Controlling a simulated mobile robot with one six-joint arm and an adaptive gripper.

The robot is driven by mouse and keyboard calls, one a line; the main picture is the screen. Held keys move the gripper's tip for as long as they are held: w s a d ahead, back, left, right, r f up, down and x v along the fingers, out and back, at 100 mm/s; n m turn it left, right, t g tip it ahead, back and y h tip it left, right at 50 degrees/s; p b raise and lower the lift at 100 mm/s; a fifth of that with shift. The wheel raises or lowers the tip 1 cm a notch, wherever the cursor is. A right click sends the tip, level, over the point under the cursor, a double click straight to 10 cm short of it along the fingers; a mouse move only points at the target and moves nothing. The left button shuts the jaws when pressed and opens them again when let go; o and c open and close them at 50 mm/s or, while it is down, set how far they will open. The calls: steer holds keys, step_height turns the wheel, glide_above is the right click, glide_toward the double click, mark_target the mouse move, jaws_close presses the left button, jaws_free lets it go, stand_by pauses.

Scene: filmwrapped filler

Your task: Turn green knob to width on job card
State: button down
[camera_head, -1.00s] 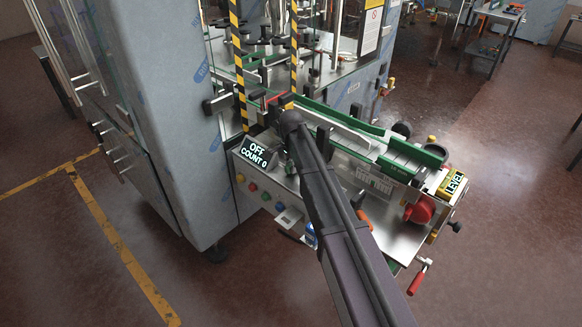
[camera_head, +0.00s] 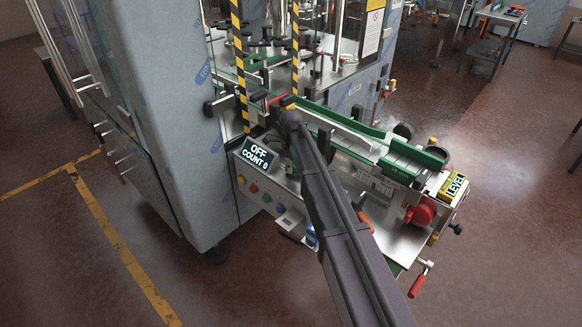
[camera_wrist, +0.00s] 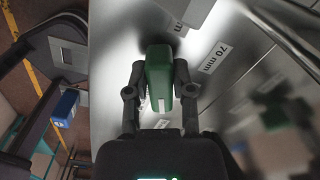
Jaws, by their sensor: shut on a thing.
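In the wrist view, the green knob (camera_wrist: 159,78) sits between the two dark fingers of my gripper (camera_wrist: 158,88), which are shut on it. The knob stands against a metal panel and points roughly up and down in the picture. A label reading "70 mm" (camera_wrist: 215,57) is on the panel to the right of the knob. Another label ending in "m" (camera_wrist: 197,12) is at the top, its number cut off. I cannot make out a job card with a readable width.
The head view shows a display (camera_head: 257,158) reading "OFF COUNT 0", with coloured buttons below it. A green-edged conveyor (camera_head: 370,145), a red knob (camera_head: 421,213) and a yellow "LEVEL" box (camera_head: 453,187) lie to the right. A blue object (camera_wrist: 66,104) is left in the wrist view.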

steer(key=m, duration=0.4)
steer(key=shift+d+m, duration=0.2)
steer(key=shift+m, duration=0.1)
stand_by(0.4)
steer(key=shift+c, duration=2.4)
jaws_free()
steer(key=shift+w, duration=0.1)
